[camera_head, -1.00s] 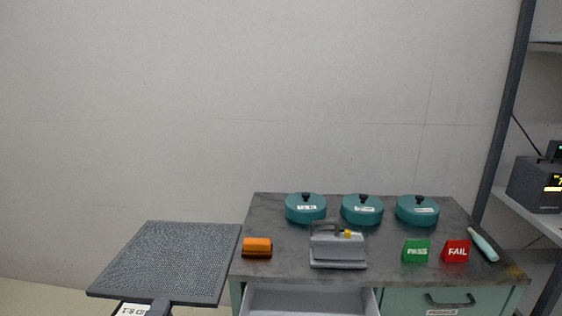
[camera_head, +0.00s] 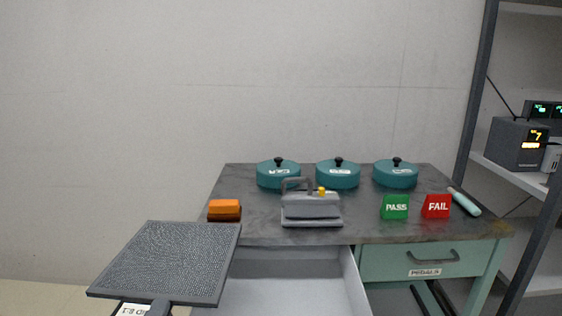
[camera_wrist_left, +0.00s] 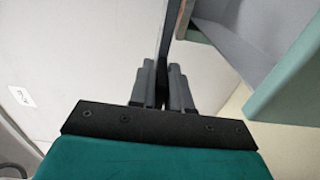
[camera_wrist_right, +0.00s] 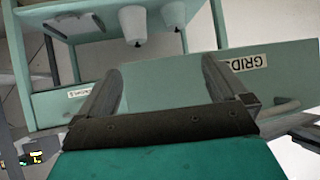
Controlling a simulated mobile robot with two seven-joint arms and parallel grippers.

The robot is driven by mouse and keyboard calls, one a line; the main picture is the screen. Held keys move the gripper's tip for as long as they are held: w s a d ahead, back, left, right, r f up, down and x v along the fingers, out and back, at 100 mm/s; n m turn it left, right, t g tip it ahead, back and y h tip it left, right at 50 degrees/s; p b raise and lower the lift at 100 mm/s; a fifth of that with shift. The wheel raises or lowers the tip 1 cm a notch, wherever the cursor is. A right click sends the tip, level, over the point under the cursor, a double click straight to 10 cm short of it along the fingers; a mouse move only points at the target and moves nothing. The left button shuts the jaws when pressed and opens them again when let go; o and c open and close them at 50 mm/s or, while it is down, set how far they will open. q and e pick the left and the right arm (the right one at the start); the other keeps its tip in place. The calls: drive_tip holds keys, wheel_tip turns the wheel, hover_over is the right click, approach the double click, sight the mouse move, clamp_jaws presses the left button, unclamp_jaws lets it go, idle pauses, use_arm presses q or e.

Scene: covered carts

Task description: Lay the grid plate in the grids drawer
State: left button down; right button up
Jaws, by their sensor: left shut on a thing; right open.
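The dark grey grid plate (camera_head: 170,262) is a flat, finely textured square at the lower left of the head view, roughly level. My left gripper (camera_wrist_left: 162,84) is shut on it; the plate shows edge-on between the fingers (camera_wrist_left: 166,35) in the left wrist view. The open grids drawer (camera_head: 290,285) shows a pale, empty-looking interior; the plate's right edge overlaps its left side in the picture. The drawer front with the GRIDS label (camera_wrist_right: 240,63) shows in the right wrist view. My right gripper (camera_wrist_right: 160,76) is open and empty in front of it.
A shut PEDALS-like labelled drawer (camera_head: 408,262) is right. A shelf rack (camera_head: 475,100) stands further right.

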use_arm(q)
drive_tip(key=shift+f+b, duration=1.1)
drive_tip(key=shift+f, duration=0.5)
